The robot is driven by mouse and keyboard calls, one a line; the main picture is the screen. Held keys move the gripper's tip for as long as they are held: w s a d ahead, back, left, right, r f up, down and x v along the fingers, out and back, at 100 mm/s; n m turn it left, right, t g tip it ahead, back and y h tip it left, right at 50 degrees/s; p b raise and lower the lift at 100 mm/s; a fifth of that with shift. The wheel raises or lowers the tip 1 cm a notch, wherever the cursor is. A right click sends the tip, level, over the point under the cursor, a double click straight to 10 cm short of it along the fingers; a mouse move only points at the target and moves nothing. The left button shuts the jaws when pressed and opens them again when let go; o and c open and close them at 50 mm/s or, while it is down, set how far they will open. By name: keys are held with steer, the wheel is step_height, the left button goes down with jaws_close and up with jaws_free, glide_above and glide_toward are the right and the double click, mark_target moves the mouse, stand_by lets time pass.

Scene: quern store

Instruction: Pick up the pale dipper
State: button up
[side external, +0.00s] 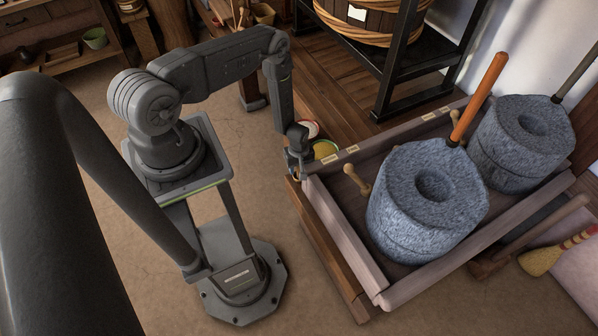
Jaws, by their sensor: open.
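A small pale wooden piece (356,179) with a rounded knob end stands inside the timber tray, left of the near quern; it looks like the pale dipper, though it is too small to be sure. My gripper (297,172) points down at the tray's back left corner, to the left of the pale piece and apart from it. It is open, with nothing seen between its fingers. The fingertips are small and dark here, and their gap is hard to make out.
The near stone quern (428,200) with an orange handle (478,98) and a second quern (522,142) fill most of the timber tray (345,248). Bowls (325,150) sit behind my gripper. A black rack (400,80) stands behind. A brush (541,261) lies at right.

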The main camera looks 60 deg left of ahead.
steer(key=shift+f, duration=0.2)
jaws_close()
stand_by(0.3)
steer(key=shift+r, duration=0.1)
